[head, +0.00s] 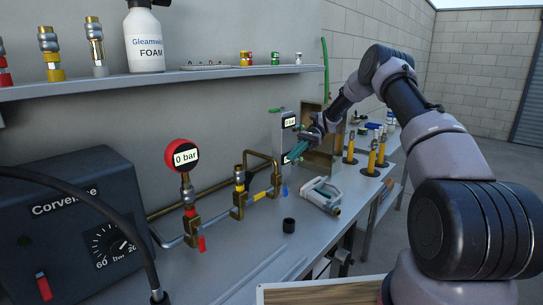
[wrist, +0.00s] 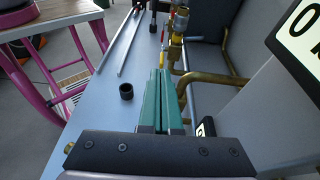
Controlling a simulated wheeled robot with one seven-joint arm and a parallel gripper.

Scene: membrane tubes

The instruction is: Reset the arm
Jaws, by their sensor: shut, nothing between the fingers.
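My gripper (head: 292,156) is at the end of my outstretched arm, above the bench near the wall in the head view. Its teal fingers are together and empty; in the wrist view the gripper (wrist: 160,73) shows them side by side over the bench. My arm (head: 400,95) comes in from the right and bends high before it drops to the gripper. A small digital display box (head: 288,122) stands behind the gripper, and part of a display (wrist: 299,35) is close at the right in the wrist view.
A white housing (head: 321,195) and a black cap (head: 289,225) lie on the bench (head: 240,265). Brass pipes (head: 262,158) and a red gauge (head: 183,156) reading 0 bar are at the left. Yellow tubes (head: 373,158) stand on the right. A shelf (head: 200,75) runs above.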

